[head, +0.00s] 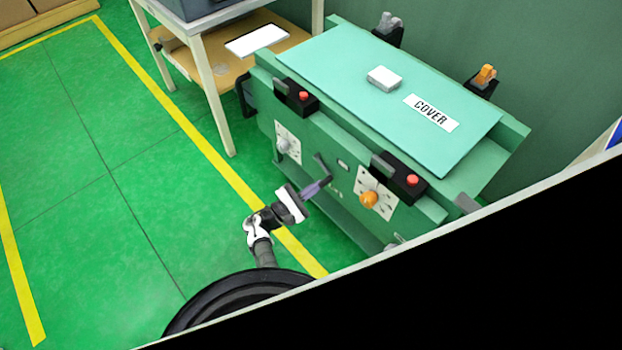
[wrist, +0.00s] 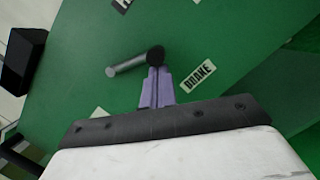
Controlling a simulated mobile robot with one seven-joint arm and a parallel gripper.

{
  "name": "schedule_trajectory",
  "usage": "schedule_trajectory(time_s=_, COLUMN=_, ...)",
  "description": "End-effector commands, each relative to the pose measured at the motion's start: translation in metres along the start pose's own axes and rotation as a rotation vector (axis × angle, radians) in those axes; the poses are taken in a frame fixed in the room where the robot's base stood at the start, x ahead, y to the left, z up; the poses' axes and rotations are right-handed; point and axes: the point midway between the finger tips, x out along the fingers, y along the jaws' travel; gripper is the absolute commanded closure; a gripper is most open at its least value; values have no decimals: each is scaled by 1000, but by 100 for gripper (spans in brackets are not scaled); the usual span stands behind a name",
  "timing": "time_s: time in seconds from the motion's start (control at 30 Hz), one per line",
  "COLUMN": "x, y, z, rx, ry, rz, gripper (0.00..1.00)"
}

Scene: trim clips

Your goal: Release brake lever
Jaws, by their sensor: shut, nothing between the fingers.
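The brake lever (wrist: 130,64) is a short grey rod on a dark round hub, on the green front panel of the machine. A white label reading BRAKE (wrist: 198,77) sits just right of it in the wrist view. In the head view the lever (head: 321,164) is a dark bar in the middle of the front panel. My gripper (wrist: 156,72) has purple fingers, shut and empty. The fingertips are right at the hub end of the lever; I cannot tell whether they touch it. In the head view my gripper (head: 324,183) is just below the lever.
The green machine has a lid marked COVER (head: 431,112). An orange knob (head: 369,199) is right of the lever, a grey knob (head: 284,146) left. Black boxes with red buttons (head: 412,180) jut from the front edge. A white-legged table (head: 212,90) stands left. Green floor is clear.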

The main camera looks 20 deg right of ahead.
Motion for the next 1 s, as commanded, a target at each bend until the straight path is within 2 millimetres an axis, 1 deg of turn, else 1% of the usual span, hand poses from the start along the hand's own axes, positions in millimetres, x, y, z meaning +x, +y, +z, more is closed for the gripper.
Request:
schedule_trajectory(time_s=0.03, x=2, y=3, z=9, rx=-42, ry=1, rz=10, gripper=100)
schedule_trajectory(time_s=0.37, x=6, y=1, z=26, rx=-292, ry=0, rz=73, gripper=100)
schedule_trajectory(time_s=0.4, x=5, y=-2, z=21, rx=-285, ry=0, rz=72, gripper=100)
schedule_trajectory(time_s=0.6, x=5, y=-2, z=20, rx=-281, ry=0, rz=71, gripper=100)
schedule_trajectory(time_s=0.73, x=4, y=-5, z=13, rx=-281, ry=0, rz=71, gripper=100)
schedule_trajectory(time_s=0.87, x=3, y=-12, z=-2, rx=-281, ry=-1, rz=71, gripper=100)
schedule_trajectory(time_s=1.0, x=0, y=-19, z=-20, rx=-282, ry=-1, rz=72, gripper=100)
